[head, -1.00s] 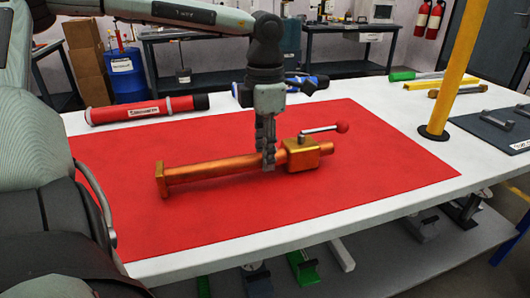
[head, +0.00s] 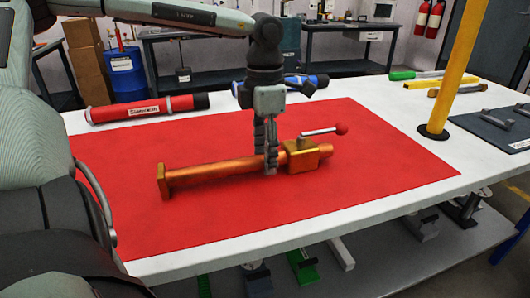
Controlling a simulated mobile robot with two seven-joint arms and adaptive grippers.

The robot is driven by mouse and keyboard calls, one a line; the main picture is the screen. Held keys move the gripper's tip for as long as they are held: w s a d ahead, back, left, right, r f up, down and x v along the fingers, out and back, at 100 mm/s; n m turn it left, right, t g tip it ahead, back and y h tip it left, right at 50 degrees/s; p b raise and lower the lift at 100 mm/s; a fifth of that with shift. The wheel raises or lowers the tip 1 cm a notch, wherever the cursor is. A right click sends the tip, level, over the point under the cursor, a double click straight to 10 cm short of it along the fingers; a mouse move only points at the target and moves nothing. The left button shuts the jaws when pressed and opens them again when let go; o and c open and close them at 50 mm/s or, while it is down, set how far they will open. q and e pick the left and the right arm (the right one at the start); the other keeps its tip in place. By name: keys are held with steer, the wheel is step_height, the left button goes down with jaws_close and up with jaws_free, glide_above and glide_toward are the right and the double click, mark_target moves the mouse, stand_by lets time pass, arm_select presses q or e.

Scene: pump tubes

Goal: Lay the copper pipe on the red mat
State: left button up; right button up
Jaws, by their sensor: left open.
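The copper pipe (head: 220,168) lies on the red mat (head: 350,200), with a square flange at its left end and a brass valve block with a red-knobbed lever near its right end. My left gripper (head: 270,168) points down over the pipe just left of the valve block. Its fingers are open around the pipe, and part of the pipe is hidden behind them. My right gripper is not in view.
A red tube (head: 147,109) lies behind the mat at the left. A blue-and-black tool (head: 305,85) lies at the back. A yellow post (head: 457,70) stands right of the mat. A dark mat (head: 490,128) with grey parts lies at the far right. The red mat's front is clear.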

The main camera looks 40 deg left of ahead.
arm_select(q)
step_height(320, 180, up, 12)
stand_by(0.4)
steer(key=shift+f, duration=0.1)
